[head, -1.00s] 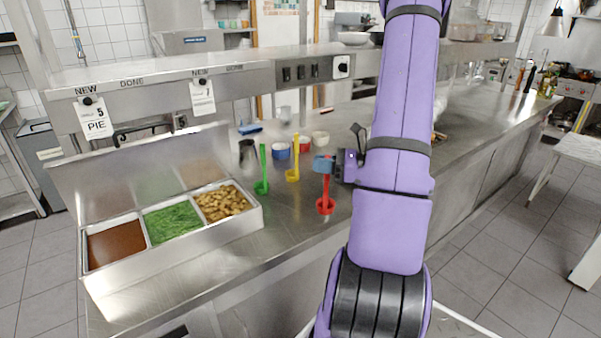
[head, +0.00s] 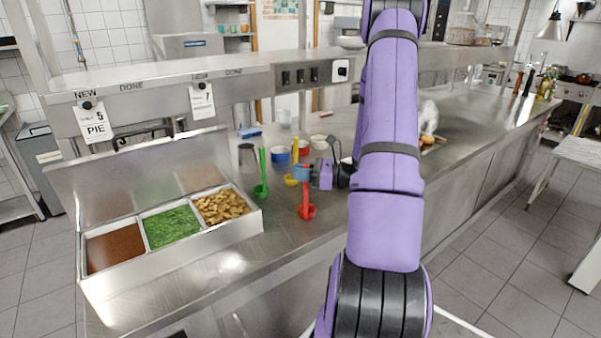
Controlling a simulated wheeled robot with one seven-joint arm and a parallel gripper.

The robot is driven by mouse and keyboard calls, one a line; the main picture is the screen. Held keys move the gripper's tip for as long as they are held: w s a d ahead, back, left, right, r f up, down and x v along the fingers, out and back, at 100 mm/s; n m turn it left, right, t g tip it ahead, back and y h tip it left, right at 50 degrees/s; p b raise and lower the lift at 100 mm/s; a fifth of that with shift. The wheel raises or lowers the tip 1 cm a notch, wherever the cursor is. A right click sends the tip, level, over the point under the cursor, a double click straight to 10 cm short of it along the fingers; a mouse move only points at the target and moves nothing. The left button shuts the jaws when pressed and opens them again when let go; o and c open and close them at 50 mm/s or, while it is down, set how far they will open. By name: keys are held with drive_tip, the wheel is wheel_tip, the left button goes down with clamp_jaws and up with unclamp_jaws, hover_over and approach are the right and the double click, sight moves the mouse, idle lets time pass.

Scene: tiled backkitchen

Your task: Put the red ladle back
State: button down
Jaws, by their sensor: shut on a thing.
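The red ladle (head: 307,210) hangs upright, bowl down, from my gripper (head: 304,173) in the head view. The blue-grey fingers are shut on its upper handle. I cannot tell whether its bowl touches the steel counter. A green ladle (head: 262,174) stands upright to its left. A yellow ladle (head: 295,148) stands behind, partly hidden by my gripper. At the left is a steel food bin (head: 170,258) with three compartments: brown sauce (head: 113,249), chopped greens (head: 172,227) and tan chunks (head: 224,207).
A dark metal cup (head: 246,158), a blue bowl (head: 281,154), a red bowl (head: 304,146) and a cream bowl (head: 319,141) stand behind the ladles. The counter (head: 283,240) is clear in front. A steel shelf (head: 150,70) with hanging tags runs above the back.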

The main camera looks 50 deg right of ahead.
drive_tip(key=c, duration=1.1)
unclamp_jaws()
drive_tip(key=shift+f, duration=0.1)
